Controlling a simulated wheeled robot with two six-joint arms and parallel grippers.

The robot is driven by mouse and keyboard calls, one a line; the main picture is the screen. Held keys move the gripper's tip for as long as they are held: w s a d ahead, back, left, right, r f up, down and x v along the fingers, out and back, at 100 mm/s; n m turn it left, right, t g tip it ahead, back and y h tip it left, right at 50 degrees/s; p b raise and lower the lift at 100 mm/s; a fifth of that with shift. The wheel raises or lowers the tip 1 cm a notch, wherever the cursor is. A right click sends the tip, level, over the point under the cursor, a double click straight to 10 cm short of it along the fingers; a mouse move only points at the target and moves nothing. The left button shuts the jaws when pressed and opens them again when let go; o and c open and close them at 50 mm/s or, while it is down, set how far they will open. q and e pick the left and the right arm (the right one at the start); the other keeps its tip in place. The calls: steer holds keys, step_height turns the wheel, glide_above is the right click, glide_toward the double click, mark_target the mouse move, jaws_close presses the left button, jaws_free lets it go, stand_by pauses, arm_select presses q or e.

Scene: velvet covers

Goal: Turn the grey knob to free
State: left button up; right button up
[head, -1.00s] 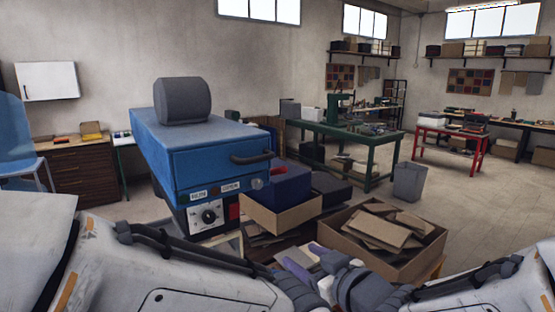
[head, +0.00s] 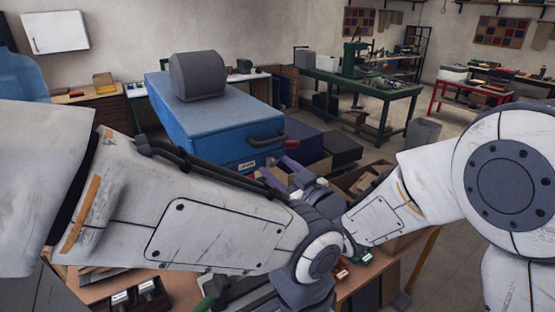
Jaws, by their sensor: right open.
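The blue machine (head: 215,122) stands left of centre, with a grey rounded housing (head: 197,76) on top and a dark handle (head: 268,139) on its front. Its lower front panel, where a dark knob on a white dial showed earlier, is hidden behind my left arm, so the knob is out of sight. My right gripper (head: 283,174) is open, with purplish fingers pointing left toward the machine's lower front, beyond my left forearm. It appears empty; contact with the machine cannot be told. My left gripper is not in view.
My two arms cross the middle of the view. A cardboard box (head: 365,181) lies behind my right arm. Small labelled dark items (head: 148,288) sit on a wooden surface at bottom left. A green workbench (head: 350,85) and a grey bin (head: 422,132) stand farther back, with open floor around.

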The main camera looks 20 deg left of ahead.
steer(key=shift+w+a, duration=0.3)
steer(key=shift+a, duration=0.05)
jaws_close()
